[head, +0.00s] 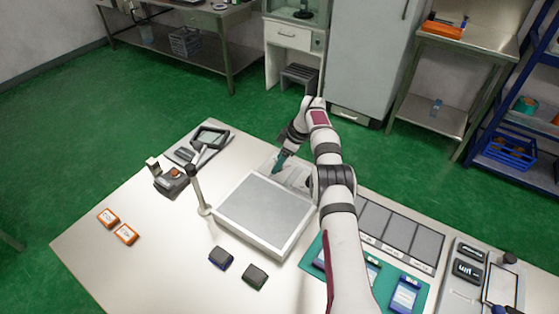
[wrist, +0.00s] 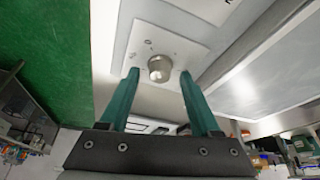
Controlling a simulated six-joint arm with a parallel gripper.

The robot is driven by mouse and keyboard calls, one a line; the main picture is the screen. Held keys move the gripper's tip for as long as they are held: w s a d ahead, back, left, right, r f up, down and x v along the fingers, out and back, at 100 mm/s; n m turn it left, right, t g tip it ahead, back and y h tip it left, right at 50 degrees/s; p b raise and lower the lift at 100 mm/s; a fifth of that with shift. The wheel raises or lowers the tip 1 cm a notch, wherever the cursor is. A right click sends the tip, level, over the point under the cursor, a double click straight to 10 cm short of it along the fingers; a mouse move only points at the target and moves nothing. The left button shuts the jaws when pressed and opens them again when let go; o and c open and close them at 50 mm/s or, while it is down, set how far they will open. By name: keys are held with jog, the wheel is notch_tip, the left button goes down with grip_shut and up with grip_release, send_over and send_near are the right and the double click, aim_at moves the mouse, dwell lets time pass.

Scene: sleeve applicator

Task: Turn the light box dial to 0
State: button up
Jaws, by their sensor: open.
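The light box (head: 264,210) is a white-framed box with a flat grey panel, in the middle of the table in the head view. Its dial (wrist: 159,67) is a round metal knob on a pale plate with small marks in the wrist view. The marks are too small to read. My gripper (head: 278,164) is at the back edge of the light box. In the wrist view my gripper (wrist: 159,76) is open, with one green finger on each side of the dial in the picture. I cannot tell whether either finger touches it. The dial cannot be made out in the head view.
A post (head: 198,190) stands at the box's left corner, near a dark device (head: 171,181). Two dark blocks (head: 255,277) lie in front and two orange blocks (head: 125,234) lie left. A green mat (head: 418,284) and grey trays (head: 399,232) are at right.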

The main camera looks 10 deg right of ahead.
jog(key=v, duration=1.5)
jog(key=shift+d+r, duration=0.25)
jog(key=shift+s, duration=0.1)
jog(key=s+a+m+t+h, duration=0.25)
jog(key=a+m+h, duration=0.35)
jog(key=m, duration=0.9)
jog(key=shift+y, duration=0.5)
jog(key=x, duration=0.5)
jog(key=a+x, duration=0.1)
jog(key=x, duration=0.4)
jog(key=s+x, duration=0.1)
jog(key=x, duration=0.4)
jog(key=shift+w+a+f, duration=0.1)
jog(key=shift+a+f, duration=0.15)
jog(key=shift+f, duration=0.3)
